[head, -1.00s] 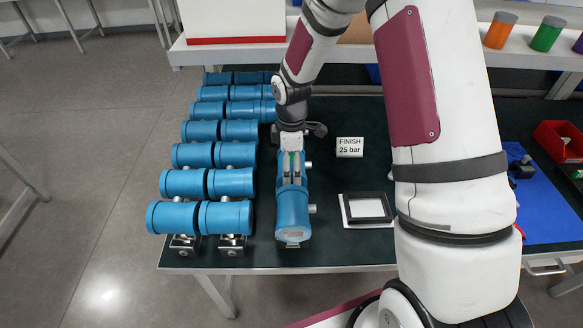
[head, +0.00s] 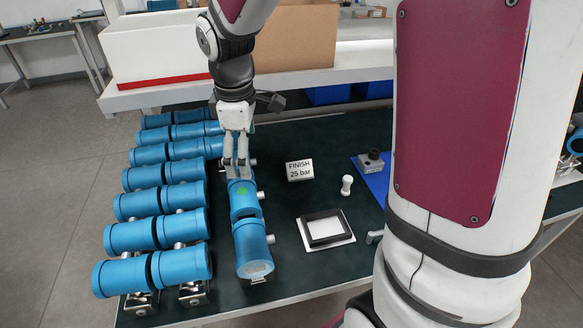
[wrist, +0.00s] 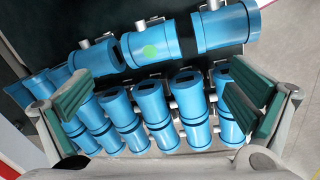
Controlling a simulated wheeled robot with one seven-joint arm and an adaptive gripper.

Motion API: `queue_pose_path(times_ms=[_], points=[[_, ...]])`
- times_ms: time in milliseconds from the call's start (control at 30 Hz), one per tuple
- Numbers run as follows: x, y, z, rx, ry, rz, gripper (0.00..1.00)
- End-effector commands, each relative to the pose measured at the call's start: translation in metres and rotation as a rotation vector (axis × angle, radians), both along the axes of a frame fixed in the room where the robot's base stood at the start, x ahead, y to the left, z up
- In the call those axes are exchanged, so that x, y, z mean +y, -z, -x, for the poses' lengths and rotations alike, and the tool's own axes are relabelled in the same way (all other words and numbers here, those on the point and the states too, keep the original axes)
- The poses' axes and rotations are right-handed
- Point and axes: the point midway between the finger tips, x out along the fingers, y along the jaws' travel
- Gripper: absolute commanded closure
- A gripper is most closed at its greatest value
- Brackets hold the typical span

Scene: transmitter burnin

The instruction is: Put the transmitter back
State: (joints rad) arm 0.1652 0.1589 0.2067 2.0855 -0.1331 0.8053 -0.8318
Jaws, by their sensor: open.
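A blue cylindrical transmitter with a green dot (head: 241,201) lies in line behind another blue cylinder (head: 254,247) on the dark bench. I cannot tell whether the two are one body. The dotted cylinder shows in the wrist view (wrist: 135,48), with the other cylinder (wrist: 225,27) to its right. My gripper (head: 237,172) is over the far end of the dotted cylinder in the head view.
Rows of paired blue cylinders (head: 131,236) on metal mounts stand close on the left.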

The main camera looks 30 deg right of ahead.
Motion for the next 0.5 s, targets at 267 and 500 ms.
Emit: queue_pose_path(times_ms=[267,500], points=[[-0.002,-0.073,0.080,-0.157,0.359,-0.037,0.00],[-0.001,-0.102,0.152,-0.274,0.659,-0.150,0.00]])
